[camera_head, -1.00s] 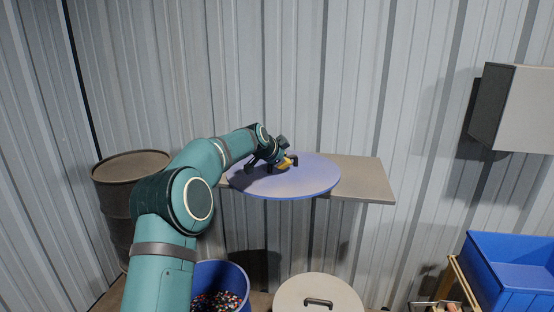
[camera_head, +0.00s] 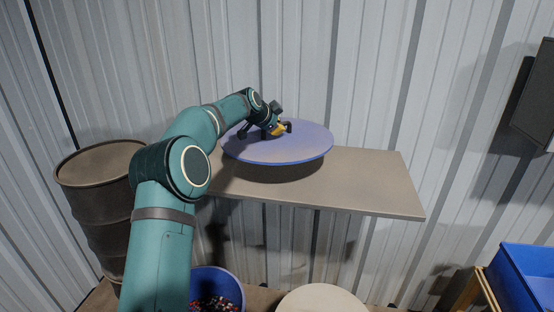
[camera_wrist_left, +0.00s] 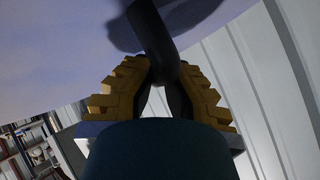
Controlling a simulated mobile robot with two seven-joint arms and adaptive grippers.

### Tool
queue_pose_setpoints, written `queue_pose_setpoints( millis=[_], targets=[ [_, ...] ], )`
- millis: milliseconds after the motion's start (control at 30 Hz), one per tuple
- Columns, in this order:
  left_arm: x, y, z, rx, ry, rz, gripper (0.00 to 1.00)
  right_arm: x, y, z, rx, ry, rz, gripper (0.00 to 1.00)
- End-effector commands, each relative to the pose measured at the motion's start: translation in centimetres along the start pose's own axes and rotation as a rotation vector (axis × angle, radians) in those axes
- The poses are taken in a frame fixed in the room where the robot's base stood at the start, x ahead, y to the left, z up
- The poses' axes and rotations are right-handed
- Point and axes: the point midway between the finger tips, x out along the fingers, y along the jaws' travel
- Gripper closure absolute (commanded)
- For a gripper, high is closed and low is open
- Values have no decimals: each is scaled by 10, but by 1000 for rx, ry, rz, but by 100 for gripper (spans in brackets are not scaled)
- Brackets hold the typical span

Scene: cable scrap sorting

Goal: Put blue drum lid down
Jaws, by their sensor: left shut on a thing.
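The blue drum lid (camera_head: 300,146) is a round, flat blue-violet disc with a dark handle (camera_head: 288,126) on top. My left gripper (camera_head: 279,130) is shut on that handle. The left wrist view shows the yellow ridged fingers (camera_wrist_left: 157,85) on both sides of the dark handle bar (camera_wrist_left: 152,40). The lid is held roughly level above the brown wall shelf (camera_head: 370,185), with a shadow on the shelf below it. An open blue drum (camera_head: 238,285) with multicoloured scrap stands below, partly behind my left arm. My right gripper is not in view.
A rusty brown drum (camera_head: 100,165) stands at the left by the corrugated wall. A pale round lid (camera_head: 322,299) is at the bottom middle. A blue crate (camera_head: 530,280) is at the lower right. The shelf's right part is clear.

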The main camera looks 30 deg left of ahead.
Motion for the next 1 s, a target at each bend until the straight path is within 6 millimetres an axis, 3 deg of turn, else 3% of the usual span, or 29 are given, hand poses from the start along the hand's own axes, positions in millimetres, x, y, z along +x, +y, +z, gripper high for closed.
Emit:
queue_pose_setpoints(
  millis=[133, 433, 1000],
  targets=[
    [0, 0, 0, 0, 3, -4, 100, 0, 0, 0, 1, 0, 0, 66],
    [28, 24, 28, -1, 2, -3, 100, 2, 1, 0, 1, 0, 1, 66],
    [57, 51, 59, 0, 3, -3, 100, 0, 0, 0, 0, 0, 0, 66]
  ],
)
